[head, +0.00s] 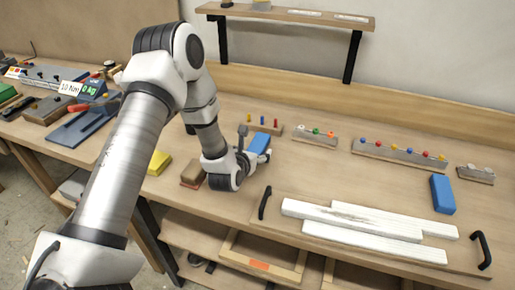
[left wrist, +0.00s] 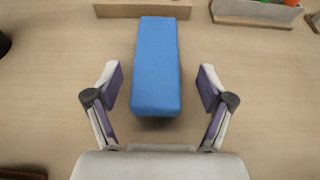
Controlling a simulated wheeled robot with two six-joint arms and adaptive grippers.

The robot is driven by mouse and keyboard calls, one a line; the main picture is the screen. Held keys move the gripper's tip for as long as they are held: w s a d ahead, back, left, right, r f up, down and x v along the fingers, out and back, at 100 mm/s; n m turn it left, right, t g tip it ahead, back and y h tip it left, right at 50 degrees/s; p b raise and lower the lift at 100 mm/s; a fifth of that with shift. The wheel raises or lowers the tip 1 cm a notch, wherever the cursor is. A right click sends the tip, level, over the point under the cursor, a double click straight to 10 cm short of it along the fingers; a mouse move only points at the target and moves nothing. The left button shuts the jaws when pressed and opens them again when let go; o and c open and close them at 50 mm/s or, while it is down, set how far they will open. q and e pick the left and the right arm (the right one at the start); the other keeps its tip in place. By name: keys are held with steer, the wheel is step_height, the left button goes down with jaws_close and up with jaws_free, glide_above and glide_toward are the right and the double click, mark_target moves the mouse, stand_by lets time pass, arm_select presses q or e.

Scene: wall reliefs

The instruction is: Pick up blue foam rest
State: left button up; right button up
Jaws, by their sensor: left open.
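A blue foam rest (head: 259,143), a long block, lies on the workbench just beyond my left gripper (head: 249,156). In the left wrist view the blue foam rest (left wrist: 156,68) runs lengthwise away from me, its near end between the two spread fingers of the left gripper (left wrist: 159,82). Gaps show on both sides, and neither finger touches it in that view. My right gripper is not in view.
White strips (head: 370,222) lie on a tray with black handles (head: 264,203) at the front right. Racks with coloured knobs (head: 400,153) line the back. A yellow block (head: 159,162) and a reddish-brown block (head: 193,174) lie left of the gripper. A shelf (head: 290,14) hangs above.

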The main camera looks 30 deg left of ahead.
mark_target(256, 147)
arm_select(q)
steer(key=p+x, duration=0.1)
steer(key=x, duration=0.3)
steer(key=shift+w+a+r, duration=0.1)
steer(key=shift+w+a, duration=0.05)
steer(key=shift+a, duration=0.1)
steer(key=shift+w, duration=0.1)
steer(key=c, duration=1)
steer(key=shift+r, duration=0.1)
steer(key=shift+c, duration=0.2)
